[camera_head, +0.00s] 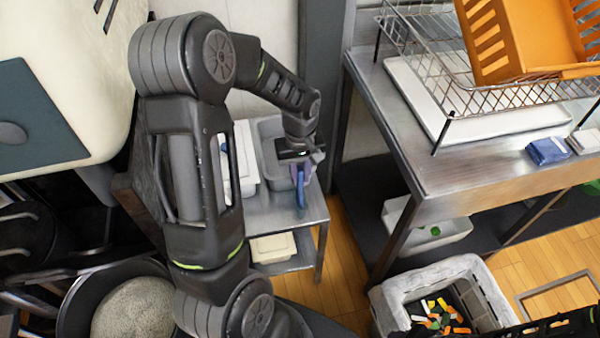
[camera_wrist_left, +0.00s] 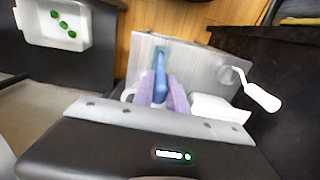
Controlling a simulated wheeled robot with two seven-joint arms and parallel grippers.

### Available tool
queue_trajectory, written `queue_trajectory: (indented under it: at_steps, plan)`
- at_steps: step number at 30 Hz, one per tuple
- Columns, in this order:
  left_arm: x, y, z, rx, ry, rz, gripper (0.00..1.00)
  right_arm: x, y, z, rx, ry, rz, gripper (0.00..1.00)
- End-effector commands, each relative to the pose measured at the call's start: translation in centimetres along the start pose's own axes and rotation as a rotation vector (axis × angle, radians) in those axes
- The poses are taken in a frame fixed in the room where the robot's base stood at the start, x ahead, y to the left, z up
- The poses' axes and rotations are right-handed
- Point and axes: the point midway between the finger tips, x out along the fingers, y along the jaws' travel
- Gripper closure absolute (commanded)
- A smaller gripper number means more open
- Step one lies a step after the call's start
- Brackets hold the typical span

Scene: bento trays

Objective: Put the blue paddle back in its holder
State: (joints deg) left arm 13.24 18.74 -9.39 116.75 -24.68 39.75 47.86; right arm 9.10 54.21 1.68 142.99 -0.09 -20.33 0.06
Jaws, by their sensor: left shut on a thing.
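My left gripper (camera_head: 299,172) is over the small metal side table (camera_head: 315,208). It is shut on the blue paddle (camera_head: 301,198), which hangs down from the fingers near the table's right edge. In the left wrist view the blue paddle (camera_wrist_left: 160,82) sits between the purple fingers of the gripper (camera_wrist_left: 161,95) and points away over the grey metal surface. Its far end looks teal. I cannot pick out the paddle's holder for certain. My right gripper is not in view.
A grey bin (camera_head: 268,130) and a white container (camera_head: 244,150) stand beside my left gripper. A steel table (camera_head: 450,180) with a wire rack is on the right. A crate (camera_head: 465,270) with colored pieces stands on the floor. A white-handled tool (camera_wrist_left: 262,97) shows in the wrist view.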

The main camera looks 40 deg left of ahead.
Motion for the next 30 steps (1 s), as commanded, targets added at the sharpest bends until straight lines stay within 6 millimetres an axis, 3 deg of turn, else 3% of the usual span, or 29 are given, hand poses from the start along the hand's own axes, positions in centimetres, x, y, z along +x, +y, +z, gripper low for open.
queue_trajectory:
  at_steps: [10,21,22,30]
  plan:
    - [1.5,0.0,0.0,0.0,0.0,0.0,1.0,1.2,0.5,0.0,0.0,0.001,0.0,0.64]
    - [1.7,0.0,0.0,0.0,0.0,0.0,1.0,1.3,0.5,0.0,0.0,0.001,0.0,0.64]
    - [1.7,0.0,0.0,0.0,0.0,0.0,0.82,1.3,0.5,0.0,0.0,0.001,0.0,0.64]
    - [1.7,0.0,0.0,0.0,0.0,0.0,0.6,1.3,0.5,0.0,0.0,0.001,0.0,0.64]
